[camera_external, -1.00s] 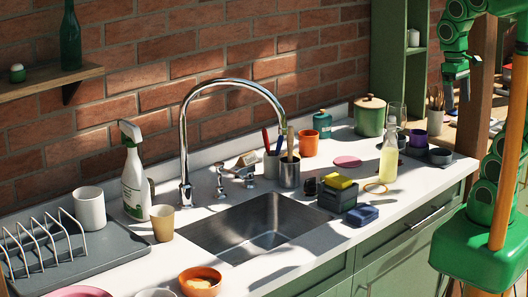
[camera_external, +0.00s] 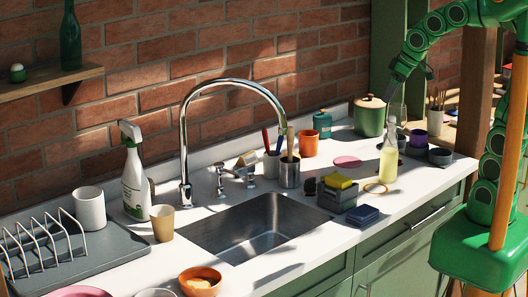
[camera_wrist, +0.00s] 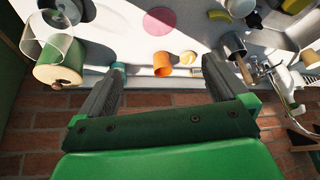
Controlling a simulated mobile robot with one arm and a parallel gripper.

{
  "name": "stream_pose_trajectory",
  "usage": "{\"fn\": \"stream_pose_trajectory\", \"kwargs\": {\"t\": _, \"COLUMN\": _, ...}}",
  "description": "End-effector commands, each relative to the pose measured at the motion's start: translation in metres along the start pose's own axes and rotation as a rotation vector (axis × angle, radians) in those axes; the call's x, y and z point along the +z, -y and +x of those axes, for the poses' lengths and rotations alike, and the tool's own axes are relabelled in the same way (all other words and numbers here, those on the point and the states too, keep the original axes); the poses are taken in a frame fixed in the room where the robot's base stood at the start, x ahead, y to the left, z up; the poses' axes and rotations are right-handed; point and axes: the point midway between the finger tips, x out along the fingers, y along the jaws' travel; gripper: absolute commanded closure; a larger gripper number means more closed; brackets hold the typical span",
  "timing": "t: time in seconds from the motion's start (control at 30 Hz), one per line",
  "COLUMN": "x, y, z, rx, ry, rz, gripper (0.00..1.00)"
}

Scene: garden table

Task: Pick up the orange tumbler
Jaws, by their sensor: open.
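The orange tumbler (camera_external: 309,143) stands upright on the white counter at the back, near the brick wall, just left of a teal pot. In the wrist view the orange tumbler (camera_wrist: 162,64) shows beyond and between the two fingertips. My gripper (camera_wrist: 164,72) is open and nothing is between its fingers. In the external view my gripper (camera_external: 393,86) hangs in the air above the back right of the counter, right of the tumbler and near the green canister; it is partly hard to make out there.
The teal pot (camera_external: 322,124) and green canister (camera_external: 369,117) stand close to the tumbler's right. A metal utensil cup (camera_external: 290,172) stands to its left front. A pink disc (camera_external: 347,162) lies in front. The glass bottle (camera_external: 388,163) stands farther right. The tall faucet (camera_external: 184,140) rises at the left.

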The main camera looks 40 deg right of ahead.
Motion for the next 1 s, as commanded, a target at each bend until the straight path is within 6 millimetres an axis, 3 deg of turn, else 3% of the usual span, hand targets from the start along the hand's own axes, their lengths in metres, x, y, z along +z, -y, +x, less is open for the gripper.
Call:
{"fn": "stream_pose_trajectory", "kwargs": {"t": 0.2, "x": -0.073, "y": -0.01, "z": 0.035, "rx": -0.063, "ry": -0.269, "rz": -0.088, "gripper": 0.0}}
{"fn": "stream_pose_trajectory", "kwargs": {"t": 0.4, "x": -0.124, "y": -0.016, "z": 0.048, "rx": -0.096, "ry": -0.488, "rz": -0.129, "gripper": 0.0}}
{"fn": "stream_pose_trajectory", "kwargs": {"t": 0.6, "x": -0.154, "y": -0.019, "z": 0.047, "rx": -0.11, "ry": -0.631, "rz": -0.142, "gripper": 0.0}}
{"fn": "stream_pose_trajectory", "kwargs": {"t": 1.0, "x": -0.188, "y": -0.027, "z": 0.044, "rx": -0.12, "ry": -0.823, "rz": -0.141, "gripper": 0.0}}
